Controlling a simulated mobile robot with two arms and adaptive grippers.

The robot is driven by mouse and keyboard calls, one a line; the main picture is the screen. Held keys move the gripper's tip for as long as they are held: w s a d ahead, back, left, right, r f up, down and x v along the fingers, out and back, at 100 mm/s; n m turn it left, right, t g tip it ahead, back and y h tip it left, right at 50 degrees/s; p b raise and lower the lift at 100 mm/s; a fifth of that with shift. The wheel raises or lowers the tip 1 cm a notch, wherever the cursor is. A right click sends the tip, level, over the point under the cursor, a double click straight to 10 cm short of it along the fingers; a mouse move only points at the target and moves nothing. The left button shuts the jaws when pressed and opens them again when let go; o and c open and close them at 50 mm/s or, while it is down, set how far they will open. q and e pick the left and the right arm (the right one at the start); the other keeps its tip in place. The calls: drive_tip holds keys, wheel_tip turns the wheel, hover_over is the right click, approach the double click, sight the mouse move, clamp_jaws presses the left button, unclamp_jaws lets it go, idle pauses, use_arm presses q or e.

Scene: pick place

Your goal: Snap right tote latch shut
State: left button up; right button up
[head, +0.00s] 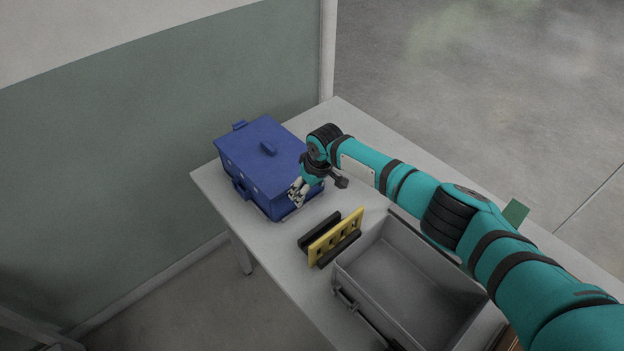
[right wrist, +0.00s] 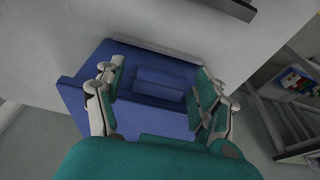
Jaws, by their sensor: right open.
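In the right wrist view the open fingers (right wrist: 160,80) stand on both sides of a raised blue block (right wrist: 162,93) on the tote (right wrist: 75,92), which may be the right latch. In the head view my gripper hides that part. Contact cannot be told. My left gripper is out of view.
A yellow slotted piece (head: 335,237) stands in a black holder in front of the blue tote. An open, empty grey bin (head: 375,312) is at the right. The light table (head: 270,255) has a narrow free strip along its front edge. A green wall stands behind.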

drive_tip(key=v, duration=1.1)
drive_tip(key=shift+o, duration=0.4)
drive_tip(key=shift+r, duration=0.15)
drive_tip(key=s+a+f+m+t+y, duration=0.25)
drive_tip(key=s+f+m+y, duration=0.35)
drive_tip(key=m, duration=0.9)
drive_tip(key=s+d+r+m+t+p, duration=0.1)
drive_tip(key=s+d+m+t, duration=0.2)
drive_tip(key=d+m, duration=0.55)
drive_tip(key=s+d+r+m+t, duration=0.1)
drive_tip(key=s+d+m+t, duration=0.2)
drive_tip(key=m, duration=1)
drive_tip(key=shift+n, duration=0.25)
drive_tip(key=x, duration=1.1)
drive_tip(key=b+x, duration=0.1)
drive_tip(key=x, duration=0.5)
drive_tip(key=shift+w+a+r, duration=0.2)
drive_tip(key=shift+w+a, duration=0.15)
